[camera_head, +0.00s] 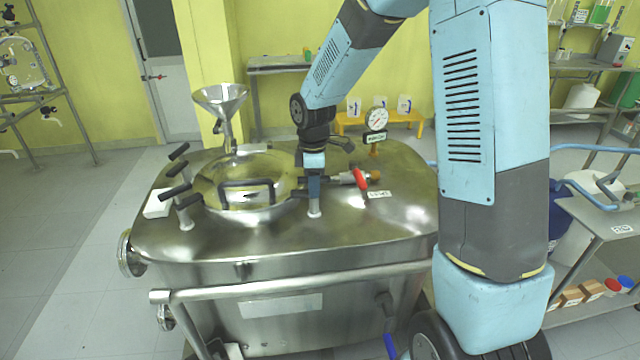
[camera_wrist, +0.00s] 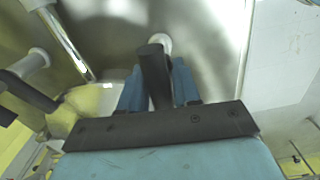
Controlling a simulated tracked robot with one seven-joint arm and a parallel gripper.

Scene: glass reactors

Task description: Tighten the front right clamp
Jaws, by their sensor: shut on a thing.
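The front right clamp has a black handle (camera_wrist: 154,64) on a pale metal post, and stands at the rim of the round lid (camera_head: 214,186). In the head view my gripper (camera_head: 314,188) points down over this clamp; only its metal base (camera_head: 314,211) shows below the fingers, and the rest is hidden. In the wrist view my blue fingers (camera_wrist: 157,88) stand on either side of the black handle, shut on it. The handle runs from the post back toward the palm.
Several other black-handled clamps (camera_head: 187,203) stand at the lid's left. A black lid handle (camera_head: 246,184) is left of my gripper. A red-handled valve (camera_head: 361,180) and a pressure gauge (camera_head: 376,119) are to the right. A steel funnel (camera_head: 220,97) rises behind.

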